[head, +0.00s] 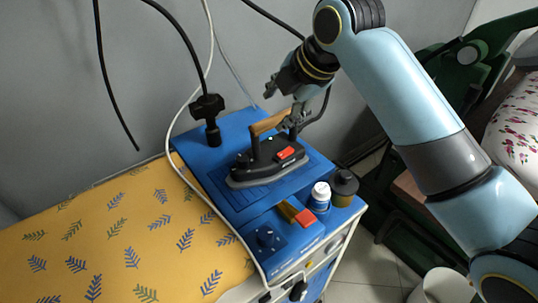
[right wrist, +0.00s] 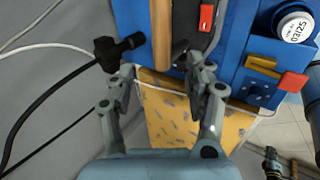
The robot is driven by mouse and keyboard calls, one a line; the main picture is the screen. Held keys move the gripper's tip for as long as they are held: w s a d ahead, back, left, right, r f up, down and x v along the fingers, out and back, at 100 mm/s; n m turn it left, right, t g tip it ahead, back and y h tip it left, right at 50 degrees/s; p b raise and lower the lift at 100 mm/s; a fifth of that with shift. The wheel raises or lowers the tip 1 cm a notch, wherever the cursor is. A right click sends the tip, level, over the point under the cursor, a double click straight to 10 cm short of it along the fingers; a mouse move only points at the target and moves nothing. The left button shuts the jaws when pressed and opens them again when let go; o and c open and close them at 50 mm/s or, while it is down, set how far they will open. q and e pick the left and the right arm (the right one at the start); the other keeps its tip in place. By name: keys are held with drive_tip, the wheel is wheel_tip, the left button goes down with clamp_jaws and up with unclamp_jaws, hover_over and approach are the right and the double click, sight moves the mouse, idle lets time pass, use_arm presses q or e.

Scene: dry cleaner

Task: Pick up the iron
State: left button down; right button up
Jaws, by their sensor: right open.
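The iron (head: 262,163) has a black body, a red label and a wooden handle (head: 268,123). It stands on the blue rest at the end of the ironing board. My right gripper (head: 284,103) is open above the rear end of the handle, with one finger seen over that end. In the right wrist view the handle (right wrist: 162,30) runs down toward the gap between the spread fingers of the right gripper (right wrist: 160,70). I cannot tell whether a finger touches it. My left gripper is not in view.
A black hose fitting (head: 209,118) stands left of the iron. A white-capped bottle (head: 319,197), a dark jar (head: 344,187) and a wooden brush with a red end (head: 296,214) are in front and to the right. A yellow leaf-patterned board cover (head: 120,240) lies to the left.

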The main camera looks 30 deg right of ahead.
sight(272, 119)
drive_tip(key=x, duration=0.6)
drive_tip(key=d+p+x, duration=0.1)
drive_tip(key=x, duration=0.2)
drive_tip(key=shift+w+f, duration=0.1)
drive_tip(key=shift+f, duration=0.2)
clamp_jaws()
drive_tip(key=shift+w+d+r, duration=0.1)
drive_tip(key=shift+r, duration=0.05)
